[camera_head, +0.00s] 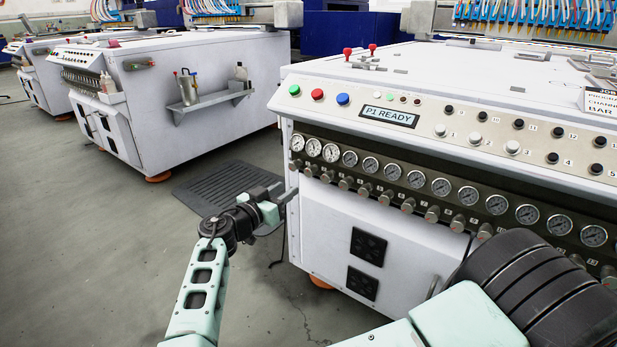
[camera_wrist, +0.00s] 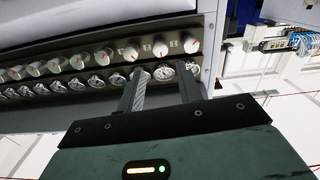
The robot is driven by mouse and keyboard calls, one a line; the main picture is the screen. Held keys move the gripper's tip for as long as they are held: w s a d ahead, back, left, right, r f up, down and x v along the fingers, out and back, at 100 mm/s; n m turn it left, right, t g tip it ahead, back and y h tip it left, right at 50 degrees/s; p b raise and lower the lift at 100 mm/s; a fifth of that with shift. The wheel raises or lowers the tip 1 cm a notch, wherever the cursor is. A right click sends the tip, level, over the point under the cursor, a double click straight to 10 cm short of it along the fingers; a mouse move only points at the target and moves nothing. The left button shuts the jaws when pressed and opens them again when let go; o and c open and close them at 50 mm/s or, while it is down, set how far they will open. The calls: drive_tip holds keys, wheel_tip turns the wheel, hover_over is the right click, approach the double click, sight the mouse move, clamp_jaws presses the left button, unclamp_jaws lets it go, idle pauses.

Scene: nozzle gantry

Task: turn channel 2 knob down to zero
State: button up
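A row of grey knobs runs along the front of the machine under a row of round gauges; in the head view the second knob from the left end (camera_head: 311,170) is small. The wrist view shows the row upside down, with red marks on the knobs. There, the second knob from the right end (camera_wrist: 160,48) lies beyond the gap between my fingers. Its number is too small to read. My gripper (camera_head: 285,196) is at the left end of the row. In the wrist view my gripper (camera_wrist: 161,72) is open and empty, apart from the knobs.
Neighbouring knobs (camera_wrist: 131,52) and (camera_wrist: 191,44) stand close on both sides. Three pale gauges (camera_head: 314,148) sit above the first knobs. The panel above carries coloured buttons (camera_head: 317,94) and a display reading P1 READY (camera_head: 389,116). Open floor (camera_head: 90,220) lies left.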

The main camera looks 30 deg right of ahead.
sight(308, 174)
drive_tip(key=b+x, duration=0.1)
drive_tip(key=x, duration=1)
drive_tip(key=shift+d+f, duration=0.1)
drive_tip(key=shift+d, duration=0.1)
drive_tip(key=c, duration=0.7)
